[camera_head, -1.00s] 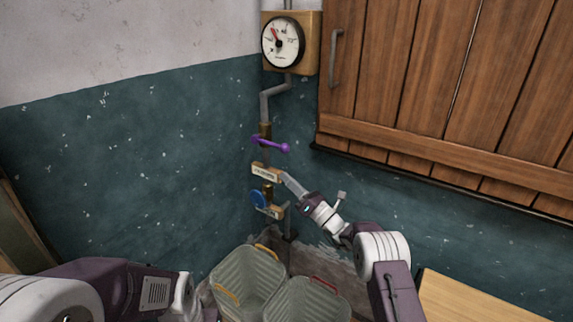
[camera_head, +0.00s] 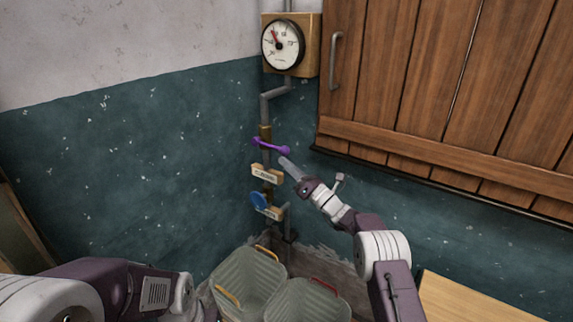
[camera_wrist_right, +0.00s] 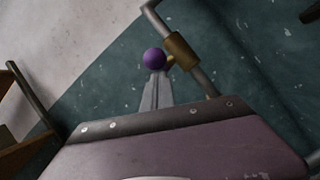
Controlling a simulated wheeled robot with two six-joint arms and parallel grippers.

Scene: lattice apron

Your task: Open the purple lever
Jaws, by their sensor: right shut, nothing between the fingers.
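The purple lever (camera_head: 270,144) sits on the vertical pipe in the corner, below the gauge. It lies roughly crosswise to the pipe, with its ball end to the right. My right gripper (camera_head: 284,161) is shut and empty, its tips just below the ball end. In the right wrist view the purple ball (camera_wrist_right: 154,59) shows right at the tips of the shut fingers (camera_wrist_right: 156,80), beside the brass valve body (camera_wrist_right: 181,50). I cannot tell whether they touch. My left arm shows at the lower left of the head view; its fingers are not visible.
A round gauge (camera_head: 283,44) is above the lever. Below it are a label plate (camera_head: 267,174) and a blue handle (camera_head: 259,201) on the same pipe. A wooden cabinet (camera_head: 440,80) is at the right. Two grey bins (camera_head: 247,280) stand below.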

